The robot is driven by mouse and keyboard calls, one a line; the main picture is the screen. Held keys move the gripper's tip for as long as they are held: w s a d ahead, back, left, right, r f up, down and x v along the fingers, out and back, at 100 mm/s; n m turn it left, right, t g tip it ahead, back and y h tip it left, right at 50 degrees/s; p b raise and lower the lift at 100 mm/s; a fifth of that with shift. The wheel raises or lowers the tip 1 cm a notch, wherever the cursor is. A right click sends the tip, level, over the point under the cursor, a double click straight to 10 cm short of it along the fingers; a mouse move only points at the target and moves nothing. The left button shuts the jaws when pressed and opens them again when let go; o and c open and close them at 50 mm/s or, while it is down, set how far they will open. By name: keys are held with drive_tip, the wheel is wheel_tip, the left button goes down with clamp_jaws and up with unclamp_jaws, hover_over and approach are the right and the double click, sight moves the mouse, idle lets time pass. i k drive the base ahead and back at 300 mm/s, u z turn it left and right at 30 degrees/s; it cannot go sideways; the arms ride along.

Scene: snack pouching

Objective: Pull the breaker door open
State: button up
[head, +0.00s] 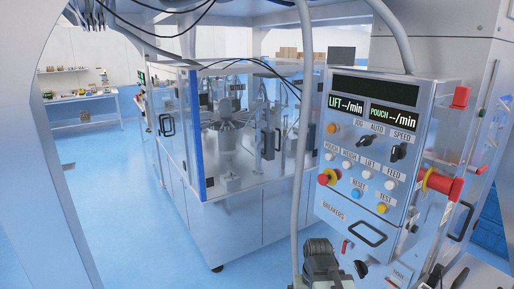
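The control cabinet (388,100) stands at the right, with the label "BREAKERS" (334,211) low on its front. Just right of and below this label is a black bar handle (368,234), apparently that of the breaker door. The door looks shut, but its edges are hard to make out. A small red part (345,246) and a black knob (361,268) sit below the handle. My gripper (319,248) shows as a dark, blocky shape at the bottom, left of and below the handle. It looks apart from the handle. Its fingers cannot be made out, and it hides part of the cabinet's lower front.
A red emergency button (328,177) and several knobs sit above the handle. A large red knob (440,185) juts out at the right. A grey conduit (302,140) runs down left of the cabinet. A glazed machine (235,150) stands behind. Blue floor (115,190) is clear at left.

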sight(375, 236)
drive_tip(key=z, duration=0.35)
drive_tip(key=k, duration=0.5)
drive_tip(key=u, duration=1.35)
drive_tip(key=i, duration=0.5)
drive_tip(key=u, duration=0.05)
